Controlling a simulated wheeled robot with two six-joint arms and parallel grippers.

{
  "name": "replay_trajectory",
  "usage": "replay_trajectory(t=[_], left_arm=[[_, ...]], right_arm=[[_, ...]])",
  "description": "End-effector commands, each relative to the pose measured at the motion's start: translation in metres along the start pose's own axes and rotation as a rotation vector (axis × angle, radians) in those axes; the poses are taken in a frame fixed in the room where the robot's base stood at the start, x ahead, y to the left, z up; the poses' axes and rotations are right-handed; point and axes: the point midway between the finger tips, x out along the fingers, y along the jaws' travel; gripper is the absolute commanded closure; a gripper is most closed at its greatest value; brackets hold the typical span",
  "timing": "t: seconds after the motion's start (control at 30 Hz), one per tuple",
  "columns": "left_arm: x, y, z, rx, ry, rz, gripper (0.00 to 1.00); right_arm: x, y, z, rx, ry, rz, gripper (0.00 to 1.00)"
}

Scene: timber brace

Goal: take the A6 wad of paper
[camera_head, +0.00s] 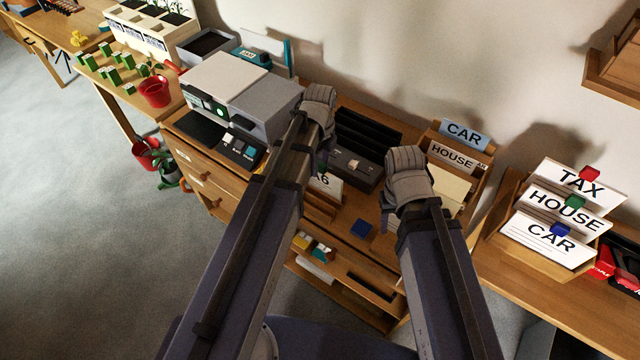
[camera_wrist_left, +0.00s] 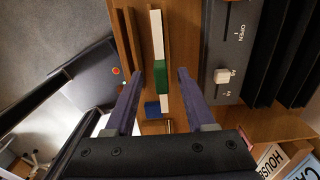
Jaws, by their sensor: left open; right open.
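The A6 wad of paper (camera_head: 327,183) stands upright on the wooden desk in the head view, partly hidden by my left arm. The left wrist view shows a white wad edge-on (camera_wrist_left: 156,28) with a green clip (camera_wrist_left: 161,76) on it. My left gripper (camera_wrist_left: 160,72) is open above this wad, with one finger on each side. Whether either finger touches it I cannot tell. My right gripper (camera_head: 405,182) is over the desk's right part, by the card holder; its fingertips are hidden in the head view.
A dark device with a slider (camera_head: 358,164) marked OPEN (camera_wrist_left: 223,75) is close to the wad's right. A blue block (camera_head: 361,228) lies near the desk's front. A grey printer (camera_head: 240,95) is to the left. CAR and HOUSE cards (camera_head: 452,157) stand at the right.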

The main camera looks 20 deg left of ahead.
Motion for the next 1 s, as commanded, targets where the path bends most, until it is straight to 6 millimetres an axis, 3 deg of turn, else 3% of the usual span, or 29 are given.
replay_trajectory(t=[0.27,0.7,1.0], left_arm=[[0.008,0.000,0.000,0.000,0.000,0.000,0.45],[0.056,-0.002,0.000,-0.001,0.000,0.000,0.45],[0.055,-0.002,0.000,-0.001,0.000,0.000,0.46]], right_arm=[[0.008,-0.001,-0.001,0.000,0.000,0.000,0.50],[0.056,-0.005,-0.003,0.000,0.000,0.000,0.50],[0.055,-0.005,-0.003,0.000,0.000,0.000,0.50]])
